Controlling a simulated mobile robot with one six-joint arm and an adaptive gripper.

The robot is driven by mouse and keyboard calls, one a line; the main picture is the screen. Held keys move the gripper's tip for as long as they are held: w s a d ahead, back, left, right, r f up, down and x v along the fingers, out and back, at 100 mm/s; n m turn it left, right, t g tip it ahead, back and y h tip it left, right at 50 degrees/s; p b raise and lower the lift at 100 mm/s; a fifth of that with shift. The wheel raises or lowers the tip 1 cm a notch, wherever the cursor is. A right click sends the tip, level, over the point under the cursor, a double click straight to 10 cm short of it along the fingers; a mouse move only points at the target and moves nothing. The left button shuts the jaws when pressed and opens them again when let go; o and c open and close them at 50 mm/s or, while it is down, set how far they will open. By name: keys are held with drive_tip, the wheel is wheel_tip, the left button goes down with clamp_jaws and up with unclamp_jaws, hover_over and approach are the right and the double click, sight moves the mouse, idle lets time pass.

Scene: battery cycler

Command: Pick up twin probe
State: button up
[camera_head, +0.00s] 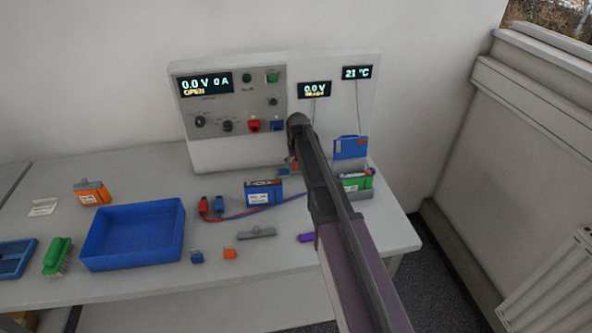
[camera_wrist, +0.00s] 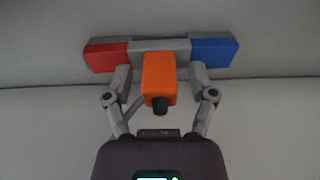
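The twin probe shows in the wrist view as a grey crossbar with a red block (camera_wrist: 106,57) at its left end, a blue block (camera_wrist: 214,53) at its right end and an orange handle (camera_wrist: 158,74) with a black tip. My gripper (camera_wrist: 159,78) is open, with one finger on each side of the handle and a small gap visible on both sides. In the head view, small blue and orange parts (camera_head: 295,165) that look like the probe show beside my arm. My arm hides the rest of it and my gripper there.
A cycler panel (camera_head: 225,145) stands at the table's back. A blue tray (camera_head: 133,262) is at left.

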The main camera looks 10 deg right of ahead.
clamp_jaws()
drive_tip(key=shift+r, duration=0.1)
wheel_tip(320, 180, up, 10)
drive_tip(key=p, duration=1)
drive_tip(key=shift+s, duration=0.1)
idle(0.9)
